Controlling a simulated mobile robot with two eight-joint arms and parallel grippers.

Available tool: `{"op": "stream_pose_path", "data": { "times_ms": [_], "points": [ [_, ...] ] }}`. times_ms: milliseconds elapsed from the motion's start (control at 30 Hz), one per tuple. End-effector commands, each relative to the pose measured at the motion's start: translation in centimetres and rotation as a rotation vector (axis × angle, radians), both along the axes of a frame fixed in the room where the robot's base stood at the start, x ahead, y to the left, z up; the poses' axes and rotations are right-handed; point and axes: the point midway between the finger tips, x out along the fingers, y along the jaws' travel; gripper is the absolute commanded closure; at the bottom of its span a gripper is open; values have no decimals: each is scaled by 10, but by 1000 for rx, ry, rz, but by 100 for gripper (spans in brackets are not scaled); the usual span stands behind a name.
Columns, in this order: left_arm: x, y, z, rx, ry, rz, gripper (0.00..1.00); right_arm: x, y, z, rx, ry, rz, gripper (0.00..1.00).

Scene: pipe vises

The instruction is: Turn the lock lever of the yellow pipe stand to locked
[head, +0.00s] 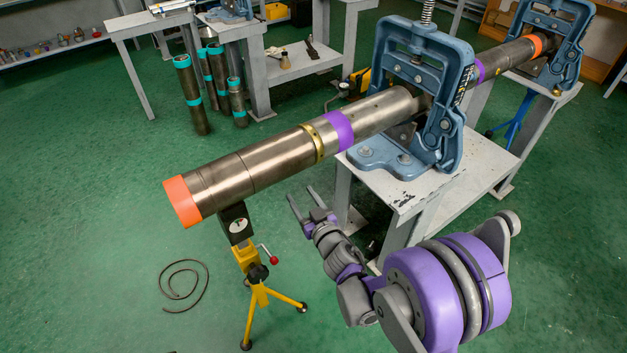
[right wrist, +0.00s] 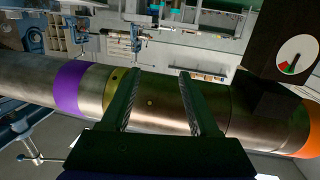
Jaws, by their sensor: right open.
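The yellow pipe stand (head: 248,262) stands on yellow tripod legs under the free end of a long steel pipe (head: 255,165). Its lock lever (head: 268,254) is a short rod with a red knob, sticking out to the right below the black head. The black head (right wrist: 281,35) carries a white dial with red and green marks, at the right of the right wrist view; the lever does not show there. My right gripper (head: 301,192) is open and empty, right of the stand and higher than the lever in the picture. Its fingers (right wrist: 160,72) frame the pipe's bare middle. My left gripper is out of view.
A blue vise (head: 455,125) on a grey table (head: 408,195) grips the pipe to the right of my gripper. The pipe's orange end (head: 182,202) overhangs to the left. A cable coil (head: 185,280) lies on the green floor, which is open left of the stand.

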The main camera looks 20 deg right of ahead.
Motion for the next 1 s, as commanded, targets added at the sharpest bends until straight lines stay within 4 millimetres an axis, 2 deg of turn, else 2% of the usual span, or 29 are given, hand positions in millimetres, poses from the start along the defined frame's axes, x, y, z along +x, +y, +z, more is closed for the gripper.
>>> {"op": "stream_pose_path", "data": {
  "times_ms": [33,100,300,500,1000],
  "points": [
    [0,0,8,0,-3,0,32,-3,-5,14,-3,13,-25,39],
    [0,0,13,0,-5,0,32,-7,-12,25,-8,35,-58,39],
    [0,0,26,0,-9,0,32,-19,-28,47,-16,95,-132,39],
    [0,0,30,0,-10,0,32,-26,-34,55,-22,129,-164,39],
    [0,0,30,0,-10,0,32,-27,-35,55,-23,133,-167,39]
  ]
}}
